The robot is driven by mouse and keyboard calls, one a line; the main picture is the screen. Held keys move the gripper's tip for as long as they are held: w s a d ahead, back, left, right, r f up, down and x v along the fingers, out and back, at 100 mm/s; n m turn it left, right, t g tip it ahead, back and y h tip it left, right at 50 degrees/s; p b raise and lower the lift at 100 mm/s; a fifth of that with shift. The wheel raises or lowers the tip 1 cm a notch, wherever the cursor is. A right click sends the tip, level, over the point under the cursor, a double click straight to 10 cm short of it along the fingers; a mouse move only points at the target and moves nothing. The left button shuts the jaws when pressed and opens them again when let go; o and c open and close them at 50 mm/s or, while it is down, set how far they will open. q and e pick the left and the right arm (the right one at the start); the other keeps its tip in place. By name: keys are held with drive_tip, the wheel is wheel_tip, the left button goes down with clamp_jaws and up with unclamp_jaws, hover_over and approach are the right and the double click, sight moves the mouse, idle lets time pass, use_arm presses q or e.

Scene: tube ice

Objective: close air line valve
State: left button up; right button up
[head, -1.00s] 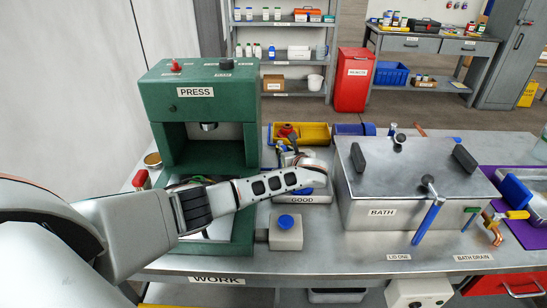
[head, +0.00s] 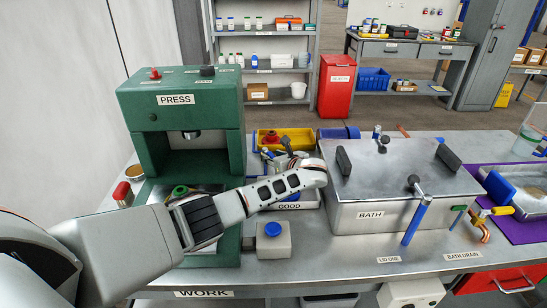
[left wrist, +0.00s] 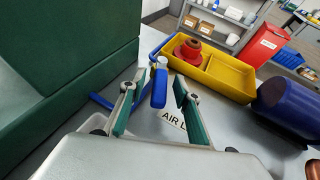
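The air line valve shows in the left wrist view as a blue lever handle (left wrist: 159,88) with a pale metal end at its top. A blue pipe (left wrist: 103,100) runs on its left, and a partly hidden label reading "AIR L" (left wrist: 173,121) is just below. My left gripper (left wrist: 158,80) is open. The handle appears between its two teal-padded fingers, with a gap on each side; I cannot tell how deep it sits. In the head view my left gripper (head: 281,156) is behind the GOOD tray (head: 289,206), right of the press, and largely hides the valve. My right gripper is not in view.
The green press (head: 182,84) stands close on the left. A yellow bin (left wrist: 225,75) with a red spool (left wrist: 188,50) and a dark blue cylinder (left wrist: 287,101) lie beyond the gripper. The lidded bath (head: 345,215) stands to the right. A grey box with a blue button (head: 272,230) is in front.

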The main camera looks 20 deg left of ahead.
use_arm(q)
wheel_tip(320, 180, up, 10)
idle(0.6)
drive_tip(key=shift+c, duration=0.4)
